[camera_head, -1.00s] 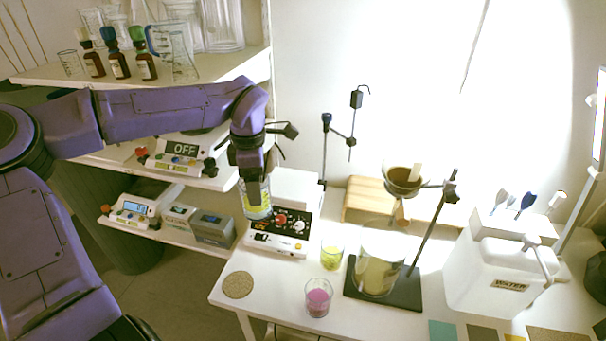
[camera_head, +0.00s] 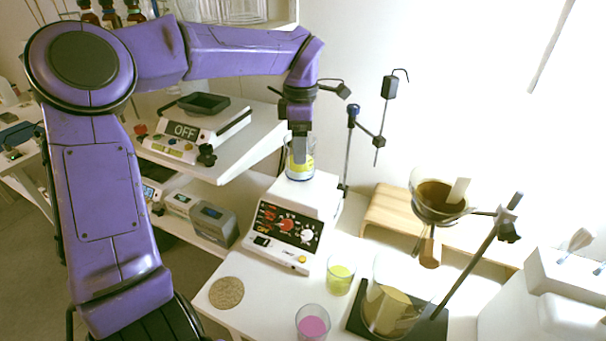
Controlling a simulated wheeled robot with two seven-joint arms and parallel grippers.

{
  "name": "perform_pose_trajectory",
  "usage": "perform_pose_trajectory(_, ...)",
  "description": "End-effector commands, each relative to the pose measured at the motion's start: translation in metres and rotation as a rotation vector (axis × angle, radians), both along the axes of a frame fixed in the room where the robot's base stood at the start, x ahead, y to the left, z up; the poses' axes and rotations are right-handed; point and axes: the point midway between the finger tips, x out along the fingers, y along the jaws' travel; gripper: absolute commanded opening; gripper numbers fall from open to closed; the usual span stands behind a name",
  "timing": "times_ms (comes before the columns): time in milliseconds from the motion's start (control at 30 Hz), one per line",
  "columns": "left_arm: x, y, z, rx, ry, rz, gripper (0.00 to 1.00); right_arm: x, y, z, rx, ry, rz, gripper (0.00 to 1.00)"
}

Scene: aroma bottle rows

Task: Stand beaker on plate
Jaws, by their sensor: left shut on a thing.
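My left gripper (camera_head: 299,140) points down and is shut on a glass beaker (camera_head: 300,168) holding yellow liquid. The beaker is upright. It is over the white top plate (camera_head: 313,192) of the hotplate device, whose black front panel (camera_head: 287,228) has red and white knobs. The beaker's base appears at or just above the plate; I cannot tell whether it touches. The gripper hides part of the beaker's rim. My right gripper is not in view.
A small beaker of yellow-green liquid (camera_head: 340,279) and a glass of pink liquid (camera_head: 312,322) stand in front. A cork mat (camera_head: 226,292) lies at the table's left edge. A stand rod (camera_head: 478,268) with a funnel (camera_head: 438,196) is at right. A thin clamp stand (camera_head: 383,115) rises behind the device.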

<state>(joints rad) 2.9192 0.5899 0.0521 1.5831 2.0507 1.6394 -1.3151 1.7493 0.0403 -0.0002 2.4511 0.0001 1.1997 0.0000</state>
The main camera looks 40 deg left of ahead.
Motion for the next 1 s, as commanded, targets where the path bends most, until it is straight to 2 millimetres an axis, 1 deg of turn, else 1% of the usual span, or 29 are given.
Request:
perform_pose_trajectory(33, 0.006, 0.004, -0.014, 0.007, -0.003, 0.002, 0.16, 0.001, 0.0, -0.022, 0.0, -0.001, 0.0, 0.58)
perform_pose_trajectory(67, 0.011, 0.009, -0.004, 0.002, 0.002, 0.002, 0.16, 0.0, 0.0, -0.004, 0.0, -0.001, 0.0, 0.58)
perform_pose_trajectory(100, 0.018, 0.015, -0.006, 0.001, 0.003, 0.002, 0.16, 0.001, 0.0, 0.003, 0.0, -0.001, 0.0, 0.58)
perform_pose_trajectory(233, 0.038, 0.035, -0.018, 0.002, 0.003, 0.004, 0.16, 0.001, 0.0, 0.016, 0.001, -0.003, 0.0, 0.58)
perform_pose_trajectory(300, 0.046, 0.042, -0.034, 0.0, 0.006, 0.003, 0.16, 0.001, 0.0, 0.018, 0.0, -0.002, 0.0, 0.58)
perform_pose_trajectory(400, 0.058, 0.053, -0.052, 0.002, 0.004, 0.004, 0.16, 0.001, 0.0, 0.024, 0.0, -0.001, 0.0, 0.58)
perform_pose_trajectory(500, 0.067, 0.06, -0.066, 0.001, 0.002, 0.004, 0.16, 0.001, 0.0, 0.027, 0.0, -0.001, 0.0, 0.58)
perform_pose_trajectory(633, 0.074, 0.066, -0.078, 0.001, 0.002, 0.003, 0.16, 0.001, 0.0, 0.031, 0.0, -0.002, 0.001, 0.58)
perform_pose_trajectory(800, 0.075, 0.067, -0.106, 0.001, 0.002, 0.002, 0.16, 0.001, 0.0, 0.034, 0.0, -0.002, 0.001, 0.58)
perform_pose_trajectory(867, 0.075, 0.067, -0.11, 0.0, 0.001, 0.003, 0.16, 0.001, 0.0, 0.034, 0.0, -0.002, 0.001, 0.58)
perform_pose_trajectory(1000, 0.075, 0.067, -0.111, -0.001, -0.001, 0.003, 0.16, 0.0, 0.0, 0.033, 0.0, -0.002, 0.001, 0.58)
